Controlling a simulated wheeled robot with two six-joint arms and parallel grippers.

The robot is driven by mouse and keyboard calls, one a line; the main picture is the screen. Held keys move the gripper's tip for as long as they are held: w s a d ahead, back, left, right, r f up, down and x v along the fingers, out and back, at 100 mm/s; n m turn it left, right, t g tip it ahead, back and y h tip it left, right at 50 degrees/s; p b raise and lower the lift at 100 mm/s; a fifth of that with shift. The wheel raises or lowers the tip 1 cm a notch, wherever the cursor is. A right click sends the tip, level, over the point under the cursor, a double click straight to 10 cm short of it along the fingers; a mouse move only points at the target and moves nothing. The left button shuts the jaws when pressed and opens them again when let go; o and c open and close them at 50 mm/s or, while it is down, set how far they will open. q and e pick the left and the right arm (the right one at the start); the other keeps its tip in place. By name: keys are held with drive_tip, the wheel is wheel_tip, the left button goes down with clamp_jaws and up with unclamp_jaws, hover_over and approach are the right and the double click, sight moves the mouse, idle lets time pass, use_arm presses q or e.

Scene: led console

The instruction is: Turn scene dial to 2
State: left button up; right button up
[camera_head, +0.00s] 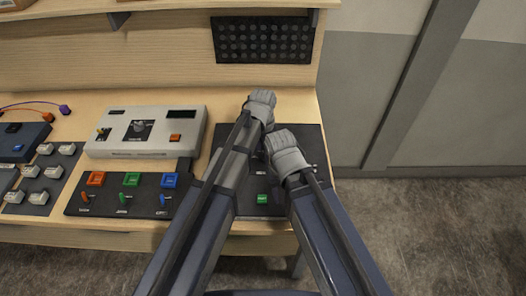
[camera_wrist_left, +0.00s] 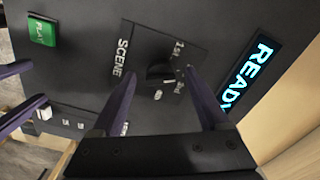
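The scene dial (camera_wrist_left: 158,74) is a small dark knob on a dark panel, beside the white word SCENE and position marks such as 1st and 3rd. Its exact pointing direction is hard to read. My left gripper (camera_wrist_left: 160,72) is open, its two purple fingers apart with the dial between their tips; I cannot tell whether they touch it. In the head view my left gripper (camera_head: 262,100) covers the dial. My right gripper (camera_head: 286,152) is lower on the same panel; its two purple fingers (camera_wrist_left: 38,82) show apart in the left wrist view.
The panel (camera_head: 311,140) also has a green PLAY button (camera_head: 262,199) and a lit READY display (camera_wrist_left: 248,76). Left of it are a white console (camera_head: 120,147) and a dark board with coloured switches (camera_head: 148,200). A speaker-like grille (camera_head: 263,40) hangs behind. Floor is clear at right.

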sight(263, 157)
use_arm(q)
drive_tip(key=shift+r, duration=0.1)
use_arm(e)
drive_tip(key=shift+r, duration=0.1)
use_arm(q)
wheel_tip(263, 157, up, 8)
drive_tip(key=p, duration=0.8)
use_arm(e)
wheel_tip(263, 157, up, 8)
use_arm(q)
drive_tip(key=shift+f, duration=0.2)
use_arm(e)
drive_tip(key=shift+f, duration=0.2)
